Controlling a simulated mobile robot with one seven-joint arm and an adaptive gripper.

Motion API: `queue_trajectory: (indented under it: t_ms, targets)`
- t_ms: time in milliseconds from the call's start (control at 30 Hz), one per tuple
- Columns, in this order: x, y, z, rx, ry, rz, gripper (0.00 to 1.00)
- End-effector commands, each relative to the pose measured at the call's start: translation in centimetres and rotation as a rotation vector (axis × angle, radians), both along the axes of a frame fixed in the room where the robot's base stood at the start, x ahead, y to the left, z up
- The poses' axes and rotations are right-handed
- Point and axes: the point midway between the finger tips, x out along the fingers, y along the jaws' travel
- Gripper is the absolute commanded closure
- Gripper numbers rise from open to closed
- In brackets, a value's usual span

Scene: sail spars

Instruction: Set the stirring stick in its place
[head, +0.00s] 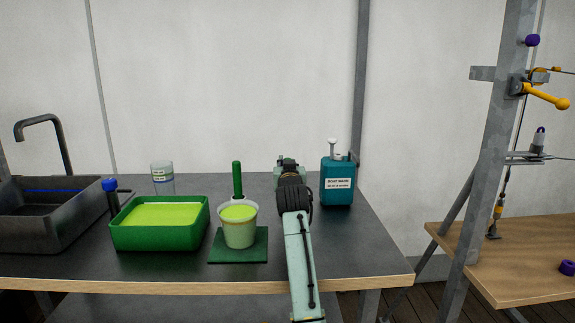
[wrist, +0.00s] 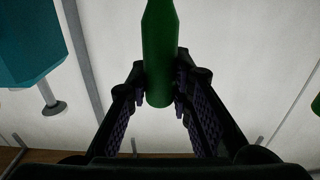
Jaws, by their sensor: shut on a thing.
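In the head view my arm hides the stick and the jaws. That arm reaches over the table between a pale cup (head: 240,234) and a teal pump bottle (head: 338,185). The cup holds yellow-green liquid (head: 239,213) and stands on a dark green mat (head: 239,257). I cannot tell which spot is the stick's place.
A green tray (head: 160,238) with yellow-green contents stands left of the cup. A green handle (head: 237,180) rises upright behind the cup. A clear jar (head: 162,177), a blue-capped item (head: 110,190) and a sink (head: 45,220) are farther left. Table (head: 340,250) is bare at front right.

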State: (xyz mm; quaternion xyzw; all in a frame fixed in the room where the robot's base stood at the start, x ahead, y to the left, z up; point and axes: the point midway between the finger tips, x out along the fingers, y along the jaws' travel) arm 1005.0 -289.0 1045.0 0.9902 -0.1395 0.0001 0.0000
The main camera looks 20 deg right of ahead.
Motion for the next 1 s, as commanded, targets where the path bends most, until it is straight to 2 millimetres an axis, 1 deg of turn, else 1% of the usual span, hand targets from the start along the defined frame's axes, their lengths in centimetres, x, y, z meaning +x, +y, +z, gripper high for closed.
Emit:
queue_trajectory:
  t_ms: [267,300,600,867,1000]
  targets:
    - [-0.01,0.01,0.03,0.0,-0.001,0.0,1.0]
    - [-0.01,0.01,0.03,0.0,0.0,0.0,0.77]
    - [0.0,0.02,0.02,0.0,0.0,0.0,0.57]
    - [0.0,0.01,-0.01,0.0,0.0,0.0,0.57]
    - [-0.43,0.14,-0.01,0.0,0.0,0.0,0.57]
